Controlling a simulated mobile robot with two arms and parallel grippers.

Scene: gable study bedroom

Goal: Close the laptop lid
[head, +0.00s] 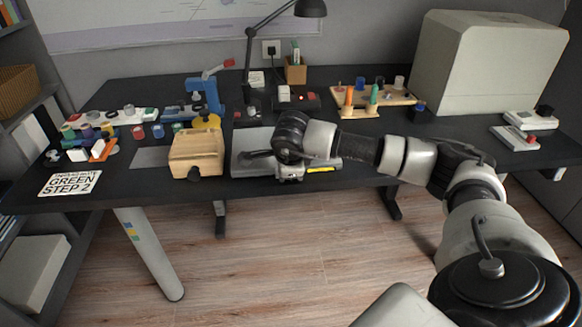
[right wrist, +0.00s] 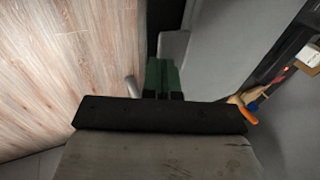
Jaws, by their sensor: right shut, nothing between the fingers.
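The laptop (head: 243,167) is a grey flat shape at the desk's front edge, in the middle of the head view. My right wrist and hand cover much of it, so I cannot tell the angle of its lid. In the right wrist view my right gripper (right wrist: 162,72) is shut and empty, its green fingers together. A smooth grey surface, probably the laptop (right wrist: 205,50), lies just right of the fingers. I cannot tell if they touch it. My left gripper is not in view.
A wooden box (head: 196,152) stands close left of the laptop. A lamp (head: 250,60), a pegboard tray (head: 392,97) and a blue microscope-like device (head: 207,95) stand behind. A big beige case (head: 487,65) is at the right. Bare floor (head: 300,260) lies in front.

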